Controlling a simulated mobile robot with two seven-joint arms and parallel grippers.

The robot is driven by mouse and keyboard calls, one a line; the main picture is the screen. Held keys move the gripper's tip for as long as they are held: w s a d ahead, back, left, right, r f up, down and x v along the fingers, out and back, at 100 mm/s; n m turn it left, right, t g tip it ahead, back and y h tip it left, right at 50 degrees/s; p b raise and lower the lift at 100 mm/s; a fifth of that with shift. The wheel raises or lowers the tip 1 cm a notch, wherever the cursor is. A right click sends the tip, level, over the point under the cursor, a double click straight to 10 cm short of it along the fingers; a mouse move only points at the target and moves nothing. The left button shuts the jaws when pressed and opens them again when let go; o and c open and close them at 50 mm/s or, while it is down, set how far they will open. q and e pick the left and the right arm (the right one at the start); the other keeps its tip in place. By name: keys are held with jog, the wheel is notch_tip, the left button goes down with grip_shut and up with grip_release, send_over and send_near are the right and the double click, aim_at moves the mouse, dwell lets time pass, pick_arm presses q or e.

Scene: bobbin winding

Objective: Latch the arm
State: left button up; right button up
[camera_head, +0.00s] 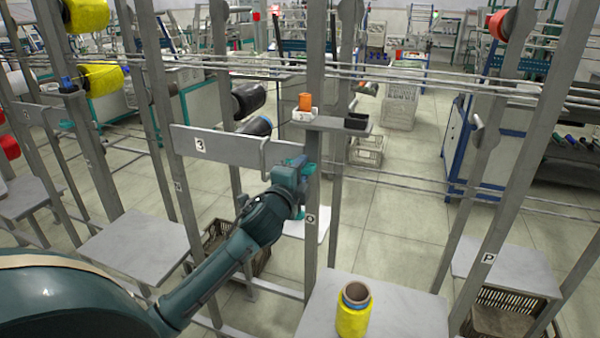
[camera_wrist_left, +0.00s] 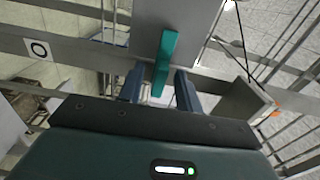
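My left gripper (camera_head: 300,178) is at the grey upright post (camera_head: 314,235) in the middle of the head view. In the left wrist view its two blue-grey fingers (camera_wrist_left: 160,88) stand apart on either side of a teal lever (camera_wrist_left: 165,58), with gaps visible beside it. The lever stands in front of a wide grey metal part (camera_wrist_left: 188,25). A teal piece (camera_head: 310,169) also shows by the fingertips in the head view. Which part is the arm to be latched, and whether it is latched, I cannot tell. My right gripper is not in view.
A grey plate marked 3 (camera_head: 215,146) with a bent bar is left of the gripper. A yellow bobbin (camera_head: 353,312) stands on a grey platform (camera_head: 400,310). Posts and thin rails crowd the space.

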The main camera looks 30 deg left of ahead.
pick_arm(q)
jog(key=shift+s, duration=0.1)
jog(key=b+v, duration=0.2)
jog(key=v, duration=1.1)
jog(key=shift+f, duration=0.1)
jog(key=s+d+f+n+g+h, duration=0.25)
jog(key=d+f, duration=0.25)
jog(key=f, duration=0.5)
jog(key=s+d+f+n+g+h, duration=0.2)
jog(key=s+d+f+n, duration=0.15)
jog(key=f, duration=0.55)
jog(key=s+d+f+n+g+h, duration=0.2)
jog(key=s+d+f+n+h, duration=0.1)
jog(key=s+d+f+n, duration=0.3)
jog(key=s+d+f, duration=0.2)
jog(key=d+f, duration=0.2)
jog(key=d, duration=0.1)
jog(key=shift+s+f, duration=0.3)
jog(key=shift+f, duration=0.05)
